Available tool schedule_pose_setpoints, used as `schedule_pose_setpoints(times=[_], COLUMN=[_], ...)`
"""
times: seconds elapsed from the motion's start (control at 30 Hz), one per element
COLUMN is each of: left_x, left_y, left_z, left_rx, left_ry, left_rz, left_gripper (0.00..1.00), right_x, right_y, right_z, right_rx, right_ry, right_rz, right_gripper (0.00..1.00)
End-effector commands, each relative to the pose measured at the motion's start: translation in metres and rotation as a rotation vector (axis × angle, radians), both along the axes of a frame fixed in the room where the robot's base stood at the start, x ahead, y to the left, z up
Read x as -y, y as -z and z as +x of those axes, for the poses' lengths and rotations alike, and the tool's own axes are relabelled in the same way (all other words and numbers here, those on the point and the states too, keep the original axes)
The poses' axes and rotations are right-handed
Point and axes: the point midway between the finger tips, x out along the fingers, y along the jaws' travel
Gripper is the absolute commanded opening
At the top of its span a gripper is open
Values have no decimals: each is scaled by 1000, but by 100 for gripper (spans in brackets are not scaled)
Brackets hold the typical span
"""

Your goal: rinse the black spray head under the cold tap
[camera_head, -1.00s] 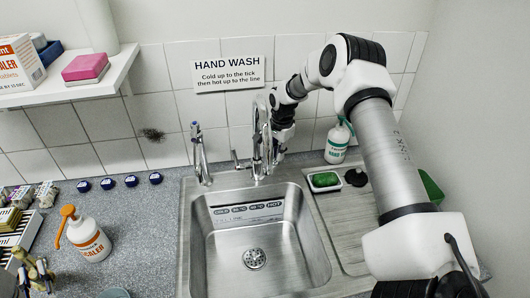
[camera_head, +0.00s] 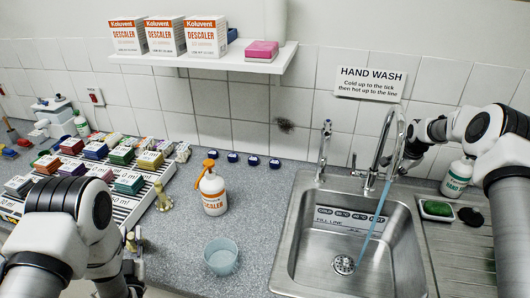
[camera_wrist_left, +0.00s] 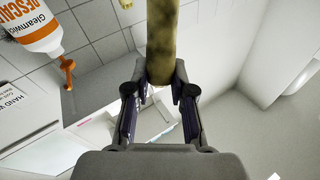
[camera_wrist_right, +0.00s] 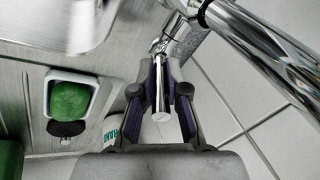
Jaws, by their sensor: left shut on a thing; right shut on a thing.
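In the head view, blue-tinted water (camera_head: 371,225) runs from the curved chrome tap (camera_head: 374,160) into the steel sink (camera_head: 303,252). My right gripper (camera_head: 400,167) is beside this tap; in the right wrist view it (camera_wrist_right: 161,92) is shut on a chrome tap lever (camera_wrist_right: 162,116). My left gripper (camera_head: 132,268) is low at the left, over the counter; in the left wrist view it (camera_wrist_left: 158,92) is shut on a mottled brass-coloured rod (camera_wrist_left: 162,40). A small black round thing (camera_head: 471,216) lies on the drainboard; I cannot tell if it is the spray head.
A second tap (camera_head: 323,150) stands left of the running one. An orange-topped descaler bottle (camera_head: 213,190), a pale blue bowl (camera_head: 221,257) and a rack of labelled boxes (camera_head: 160,178) occupy the counter. Green soap (camera_head: 437,208) and a soap bottle (camera_head: 457,178) are right of the sink.

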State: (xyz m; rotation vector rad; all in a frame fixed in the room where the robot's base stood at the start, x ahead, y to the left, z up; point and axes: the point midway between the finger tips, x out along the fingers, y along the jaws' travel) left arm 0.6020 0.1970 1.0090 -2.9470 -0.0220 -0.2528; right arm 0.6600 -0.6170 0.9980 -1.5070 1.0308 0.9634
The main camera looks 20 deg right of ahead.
Motion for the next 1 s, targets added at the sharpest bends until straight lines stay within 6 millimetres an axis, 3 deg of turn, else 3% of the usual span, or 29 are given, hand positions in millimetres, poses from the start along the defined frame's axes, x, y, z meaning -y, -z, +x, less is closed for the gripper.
schedule_pose_setpoints(times=[0.3, 0.33, 0.37, 0.4, 0.77, 1.0], left_x=[0, 0, 0, 0, 0, 0], left_y=[0, 0, 0, 0, 0, 0], left_z=[0, 0, 0, 0, 0, 0], left_rx=[1, 1, 1, 1, 1, 1], left_ry=[-1, -1, -1, -1, -1, -1], left_rz=[0, 0, 0, 0, 0, 0], left_gripper=[0, 0, 0, 0, 0, 0], right_x=[-1, -1, 0, 0, -1, -8], right_y=[3, 3, 3, 3, -6, -56], right_z=[-1, -1, -1, -1, -2, -17], right_rx=[-7, -7, -7, -6, -2, 1], right_ry=[0, 0, 0, 0, 0, -1], right_rz=[2, 2, 2, 2, 2, 4], right_gripper=[0, 24, 34, 38, 38, 38])
